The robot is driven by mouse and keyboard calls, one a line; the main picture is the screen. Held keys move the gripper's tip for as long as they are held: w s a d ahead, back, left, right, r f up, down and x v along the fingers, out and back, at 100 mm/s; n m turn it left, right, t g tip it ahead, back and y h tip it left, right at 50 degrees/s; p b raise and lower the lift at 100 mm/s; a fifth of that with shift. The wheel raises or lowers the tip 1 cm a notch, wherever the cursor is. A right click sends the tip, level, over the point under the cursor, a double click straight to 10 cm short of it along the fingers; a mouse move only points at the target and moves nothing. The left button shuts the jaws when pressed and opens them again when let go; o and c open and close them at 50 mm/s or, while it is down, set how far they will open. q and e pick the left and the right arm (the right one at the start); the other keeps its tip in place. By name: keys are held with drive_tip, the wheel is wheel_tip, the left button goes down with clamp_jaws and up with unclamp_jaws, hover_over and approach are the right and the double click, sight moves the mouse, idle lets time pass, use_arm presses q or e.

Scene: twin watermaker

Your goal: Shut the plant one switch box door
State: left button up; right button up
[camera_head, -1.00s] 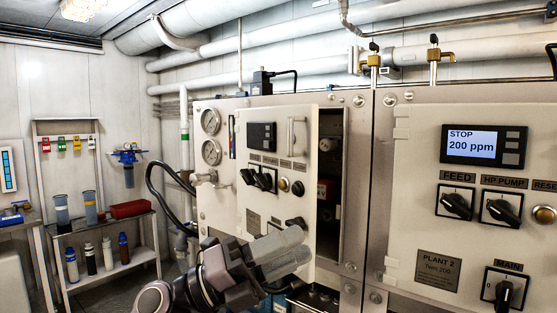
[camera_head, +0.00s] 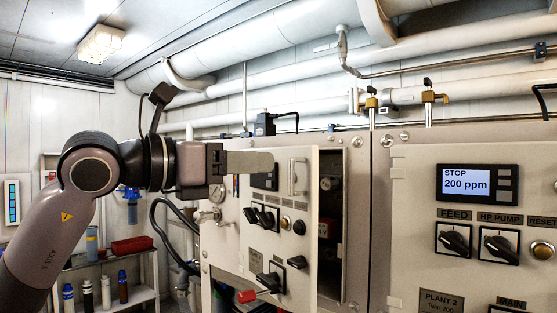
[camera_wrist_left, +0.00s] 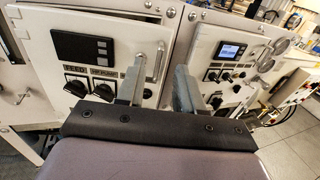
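The plant one switch box door (camera_head: 268,215) is the pale panel with a dark display, black knobs and an upright bar handle (camera_head: 297,177). It stands ajar, with a dark gap (camera_head: 330,215) along its right side showing the box interior. The door also fills the left of the left wrist view (camera_wrist_left: 98,25). My left gripper (camera_head: 262,162) is raised before the door's upper part, left of the handle in the head view. In the left wrist view its two fingers (camera_wrist_left: 158,92) are apart, with the handle showing beyond the space between them. My right gripper is not in view.
The plant two panel (camera_head: 415,220), with a lit display, stands to the right. A red-ended lever (camera_head: 247,296) sticks out low at the plant one box. Pipes run above. A shelf with bottles (camera_head: 105,295) stands at the back left.

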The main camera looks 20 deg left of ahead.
sight(288, 162)
use_arm(q)
drive_tip(key=p+x, duration=0.1)
drive_tip(key=x, duration=0.4)
drive_tip(key=shift+w+d, duration=0.15)
drive_tip(key=shift+w, duration=0.05)
clamp_jaws()
idle(1.2)
